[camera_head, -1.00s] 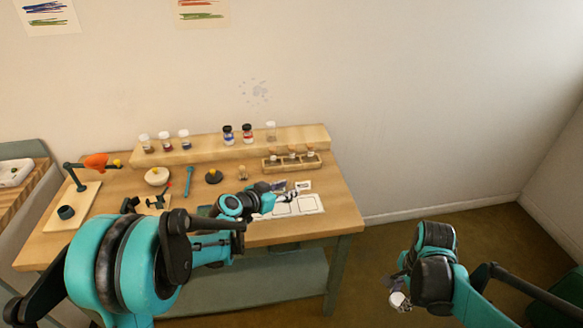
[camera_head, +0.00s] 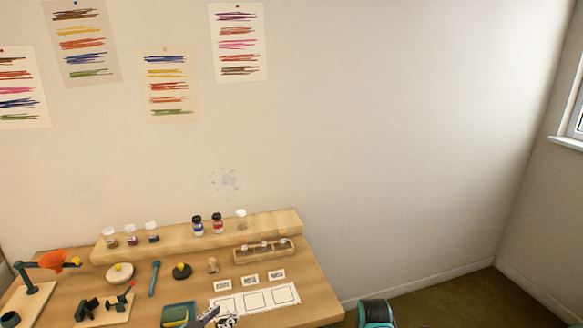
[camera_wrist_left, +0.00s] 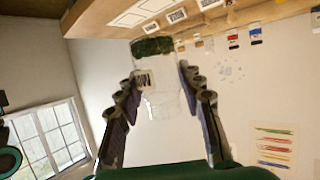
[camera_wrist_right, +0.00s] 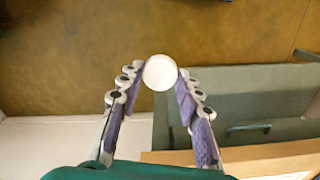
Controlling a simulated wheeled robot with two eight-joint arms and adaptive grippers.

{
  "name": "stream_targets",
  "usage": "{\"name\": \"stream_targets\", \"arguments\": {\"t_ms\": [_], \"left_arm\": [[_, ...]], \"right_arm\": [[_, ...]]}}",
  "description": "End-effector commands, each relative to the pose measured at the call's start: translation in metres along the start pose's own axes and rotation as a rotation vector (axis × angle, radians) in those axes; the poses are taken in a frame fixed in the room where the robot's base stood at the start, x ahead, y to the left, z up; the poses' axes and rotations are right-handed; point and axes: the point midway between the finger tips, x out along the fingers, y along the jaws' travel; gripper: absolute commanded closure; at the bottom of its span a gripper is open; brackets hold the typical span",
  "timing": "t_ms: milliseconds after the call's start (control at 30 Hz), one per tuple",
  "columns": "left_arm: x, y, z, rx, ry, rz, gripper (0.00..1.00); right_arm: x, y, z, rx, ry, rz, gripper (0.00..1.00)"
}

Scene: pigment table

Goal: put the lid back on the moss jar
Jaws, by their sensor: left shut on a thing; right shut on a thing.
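In the head view this gripper (camera_head: 212,318) shows at the bottom edge, over the table's front part. The round white lid (camera_wrist_right: 160,73) is at the fingertips of my right gripper (camera_wrist_right: 155,82), shut on it. The lid and jar are apart.
The wooden table (camera_head: 330,310) has a raised back shelf (camera_head: 185,238) with several jars. A rack (camera_head: 264,252) of small vials stands at right, and a sheet with square outlines (camera_head: 254,300) lies in front.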

Motion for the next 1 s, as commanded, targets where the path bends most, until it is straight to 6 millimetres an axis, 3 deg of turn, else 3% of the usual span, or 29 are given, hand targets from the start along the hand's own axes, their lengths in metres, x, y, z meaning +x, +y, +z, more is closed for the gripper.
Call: {"name": "stream_targets", "arguments": {"t_ms": [633,1000], "left_arm": [[0.006,0.006,0.003,0.017,-0.002,0.046,1.00],[0.046,0.064,0.025,0.181,0.002,0.440,1.00]], "right_arm": [[0.000,0.000,0.000,-0.002,0.000,0.000,0.75],[0.000,0.000,0.000,-0.002,0.000,0.000,0.75]]}}
